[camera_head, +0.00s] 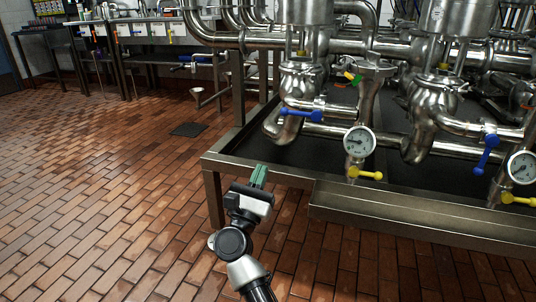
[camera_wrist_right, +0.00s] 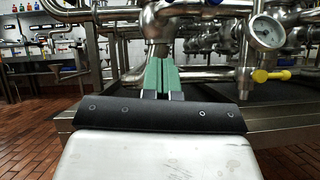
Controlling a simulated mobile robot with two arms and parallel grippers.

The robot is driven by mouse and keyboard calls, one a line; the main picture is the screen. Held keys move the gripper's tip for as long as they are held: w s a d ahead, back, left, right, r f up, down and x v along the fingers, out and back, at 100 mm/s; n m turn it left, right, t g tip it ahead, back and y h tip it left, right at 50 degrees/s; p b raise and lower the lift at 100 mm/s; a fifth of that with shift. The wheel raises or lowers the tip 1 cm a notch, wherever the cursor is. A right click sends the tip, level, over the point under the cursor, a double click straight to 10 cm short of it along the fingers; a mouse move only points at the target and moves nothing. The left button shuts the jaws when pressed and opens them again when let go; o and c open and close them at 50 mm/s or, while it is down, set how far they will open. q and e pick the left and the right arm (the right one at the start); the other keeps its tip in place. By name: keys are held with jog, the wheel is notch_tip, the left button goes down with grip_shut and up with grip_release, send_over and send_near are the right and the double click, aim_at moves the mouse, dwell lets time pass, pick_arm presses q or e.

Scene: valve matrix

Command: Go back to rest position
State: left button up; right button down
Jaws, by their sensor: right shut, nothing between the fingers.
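My right gripper (camera_head: 259,176) is in the lower middle of the head view, in front of the near left corner of the steel valve frame. Its green fingers are together with nothing between them. In the right wrist view the shut green fingers (camera_wrist_right: 159,76) point toward the pipes, and the lower pipe shows behind them. I cannot tell from the pictures whether they touch anything; they appear apart from the valves. My left gripper is not in view.
The steel frame (camera_head: 377,203) carries pipes, a blue handle (camera_head: 301,115), a second blue handle (camera_head: 486,154), yellow handles (camera_head: 365,173) and a gauge (camera_head: 359,141). Workbenches (camera_head: 140,32) stand at the back left.

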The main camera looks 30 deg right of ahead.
jog(key=shift+s+a+f, duration=0.25)
jog(key=shift+a+f, duration=0.1)
jog(key=shift+a, duration=0.05)
